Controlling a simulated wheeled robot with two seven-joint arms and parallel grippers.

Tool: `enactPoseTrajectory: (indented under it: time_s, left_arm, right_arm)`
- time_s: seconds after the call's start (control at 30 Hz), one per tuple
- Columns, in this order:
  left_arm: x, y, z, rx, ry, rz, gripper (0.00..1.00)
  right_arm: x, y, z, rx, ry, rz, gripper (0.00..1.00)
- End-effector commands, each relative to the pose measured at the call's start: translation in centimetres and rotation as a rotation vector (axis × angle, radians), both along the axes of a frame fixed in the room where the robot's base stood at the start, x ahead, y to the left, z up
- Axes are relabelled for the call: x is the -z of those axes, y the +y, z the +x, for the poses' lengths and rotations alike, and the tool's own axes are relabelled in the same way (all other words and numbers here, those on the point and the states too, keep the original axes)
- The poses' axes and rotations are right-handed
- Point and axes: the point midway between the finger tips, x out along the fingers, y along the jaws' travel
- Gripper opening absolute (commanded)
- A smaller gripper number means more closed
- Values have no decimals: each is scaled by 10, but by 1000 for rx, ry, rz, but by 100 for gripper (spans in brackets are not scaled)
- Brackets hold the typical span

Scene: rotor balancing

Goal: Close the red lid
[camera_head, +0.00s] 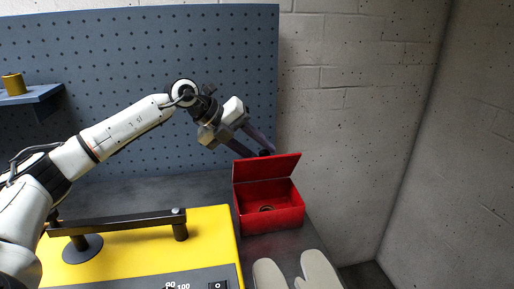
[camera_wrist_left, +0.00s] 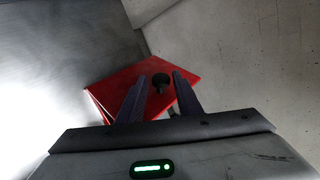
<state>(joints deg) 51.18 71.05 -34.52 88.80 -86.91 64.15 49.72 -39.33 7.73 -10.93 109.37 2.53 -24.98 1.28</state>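The red lid (camera_head: 266,168) of the red box (camera_head: 270,218) stands raised at the back of the box, and the box is open. My left gripper (camera_head: 262,151) is at the lid's top edge, on its rear side. In the left wrist view the gripper (camera_wrist_left: 159,79) is open, with its two fingers apart over the red lid (camera_wrist_left: 112,92). My right gripper is not in view.
Grey mitts (camera_head: 318,272) lie in front. A blue pegboard (camera_head: 140,60) and a concrete wall (camera_head: 340,130) rise behind.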

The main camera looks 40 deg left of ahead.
Motion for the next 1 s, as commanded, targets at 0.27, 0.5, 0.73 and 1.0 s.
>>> enactPoseTrajectory:
  time_s: [0.27,0.5,0.73,1.0]
  left_arm:
    - [-2,2,1,-4,-7,3,41]
    - [-13,10,-9,-7,-10,5,41]
    - [-44,26,-38,-8,-8,6,41]
    - [-70,37,-61,-5,-7,3,41]
  right_arm:
    - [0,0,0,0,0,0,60]
    - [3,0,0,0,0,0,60]
    - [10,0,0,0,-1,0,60]
    - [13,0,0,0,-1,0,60]
